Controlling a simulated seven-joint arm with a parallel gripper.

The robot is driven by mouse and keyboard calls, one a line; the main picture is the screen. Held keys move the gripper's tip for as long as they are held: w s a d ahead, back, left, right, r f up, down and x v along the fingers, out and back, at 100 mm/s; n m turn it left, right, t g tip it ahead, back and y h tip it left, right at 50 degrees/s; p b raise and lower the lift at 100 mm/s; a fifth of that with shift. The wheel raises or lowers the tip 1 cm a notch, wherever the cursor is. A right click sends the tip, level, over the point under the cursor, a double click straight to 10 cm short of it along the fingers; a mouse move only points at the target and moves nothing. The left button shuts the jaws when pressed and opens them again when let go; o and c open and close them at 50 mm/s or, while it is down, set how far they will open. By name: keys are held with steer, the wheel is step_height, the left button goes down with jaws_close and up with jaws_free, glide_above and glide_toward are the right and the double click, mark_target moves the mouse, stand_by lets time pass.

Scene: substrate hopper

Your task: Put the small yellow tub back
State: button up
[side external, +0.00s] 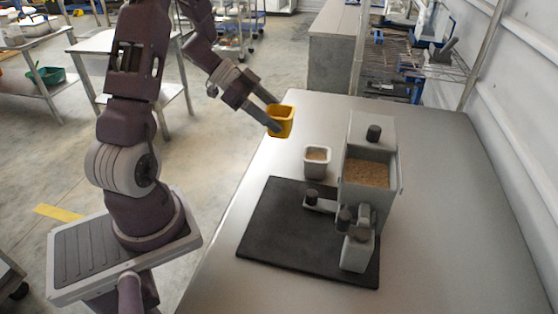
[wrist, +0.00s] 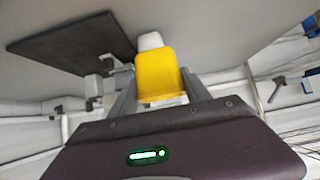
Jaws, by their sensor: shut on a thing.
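The small yellow tub (side external: 281,121) is held by my gripper (side external: 272,118) near the left edge of the table in the side view. The fingers are shut on the tub, which looks roughly upright with its opening showing. In the wrist view the yellow tub (wrist: 156,75) sits between the fingers of my gripper (wrist: 157,92). I cannot tell whether the tub touches the table.
A white tub (side external: 317,163) with tan contents stands to the right of the yellow tub. The grey table (side external: 450,228) is clear on the right.

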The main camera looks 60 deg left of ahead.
step_height(320, 180, down, 10)
steer(key=shift+r, duration=0.15)
steer(key=o, duration=1.2)
